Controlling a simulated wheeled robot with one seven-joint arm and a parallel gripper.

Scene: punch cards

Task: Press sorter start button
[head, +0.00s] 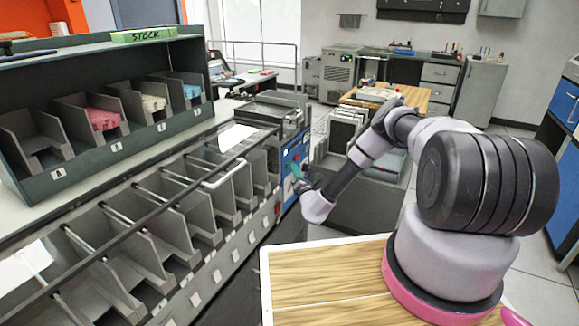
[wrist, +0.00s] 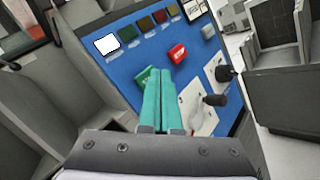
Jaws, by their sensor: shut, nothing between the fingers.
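The sorter's blue control panel (wrist: 135,60) fills the middle of the wrist view and shows at the sorter's right end in the head view (head: 287,160). A green button (wrist: 141,77) sits on it, partly hidden by my left finger. I take it for the start button; its label is unreadable. A red button (wrist: 178,53) sits up and to the right. My gripper (wrist: 160,76) has teal fingers shut together with nothing between them. The fingertips are over the panel beside the green button; I cannot tell whether they touch it. My gripper (head: 296,171) is small in the head view.
Black knobs (wrist: 215,100) stick out on white plates right of the fingers. Several coloured squares and a white square (wrist: 106,44) line the panel top. Grey sorter pockets (head: 165,235) run left of the panel; a card rack (head: 345,130) stands behind.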

